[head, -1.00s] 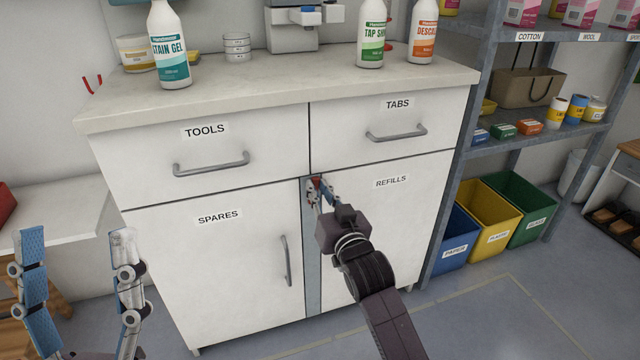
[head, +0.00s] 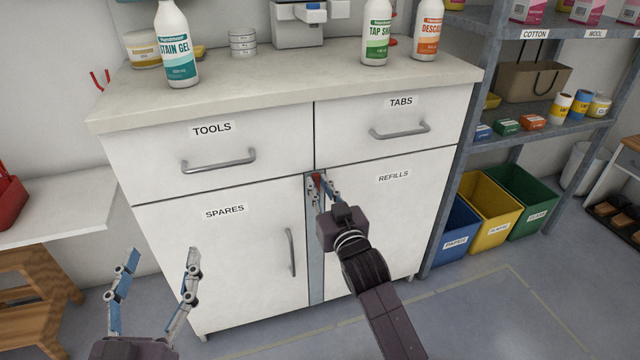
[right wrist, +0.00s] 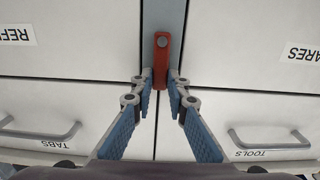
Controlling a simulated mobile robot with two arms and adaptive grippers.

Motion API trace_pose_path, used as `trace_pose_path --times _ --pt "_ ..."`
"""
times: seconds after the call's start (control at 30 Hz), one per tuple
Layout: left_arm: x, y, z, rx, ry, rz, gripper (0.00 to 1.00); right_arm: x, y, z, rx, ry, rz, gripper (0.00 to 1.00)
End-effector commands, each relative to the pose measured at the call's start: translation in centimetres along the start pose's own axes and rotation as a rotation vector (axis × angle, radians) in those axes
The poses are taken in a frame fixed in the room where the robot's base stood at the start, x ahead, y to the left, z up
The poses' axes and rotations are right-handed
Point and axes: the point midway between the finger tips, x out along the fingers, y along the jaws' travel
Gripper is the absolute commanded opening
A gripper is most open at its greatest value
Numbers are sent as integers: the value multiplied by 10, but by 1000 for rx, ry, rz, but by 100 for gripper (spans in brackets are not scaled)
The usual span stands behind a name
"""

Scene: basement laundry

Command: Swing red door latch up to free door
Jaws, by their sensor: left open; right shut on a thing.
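The red latch (head: 316,179) is at the top of the blue-grey strip between the SPARES door (head: 225,250) and the REFILLS door (head: 385,220). It is mostly hidden by my right gripper (head: 319,186) in the head view. In the upside-down right wrist view, the latch (right wrist: 162,70) stands upright along the strip, with its round pivot at the lower end in the room. My right gripper (right wrist: 161,78) is shut on it, one finger on each side. Both doors look closed.
Bottles stand on the countertop (head: 290,84). The TOOLS drawer handle (head: 219,164) and TABS drawer handle (head: 400,132) jut out above the doors, and the SPARES handle (head: 291,252) is left of the strip. A shelf with coloured bins stands to the right. The floor in front is clear.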

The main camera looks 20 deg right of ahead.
Motion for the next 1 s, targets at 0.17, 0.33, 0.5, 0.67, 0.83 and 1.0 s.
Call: trace_pose_path --times 0.17,0.33,0.5,0.67,0.83,1.0 --pt "0 0 1 0 -3 0 62 0 0 0 -5 0 0 0" --pt "0 0 1 0 -2 0 62 0 0 0 -5 0 0 20" --pt "0 0 1 0 -2 0 62 0 0 0 -4 0 0 32" --pt "0 0 0 0 -1 0 62 0 0 0 -3 0 0 32" --pt "0 0 0 0 -1 1 62 -6 0 1 -3 0 0 32" --pt "0 0 0 0 -1 1 62 -30 0 1 -3 -1 0 32"
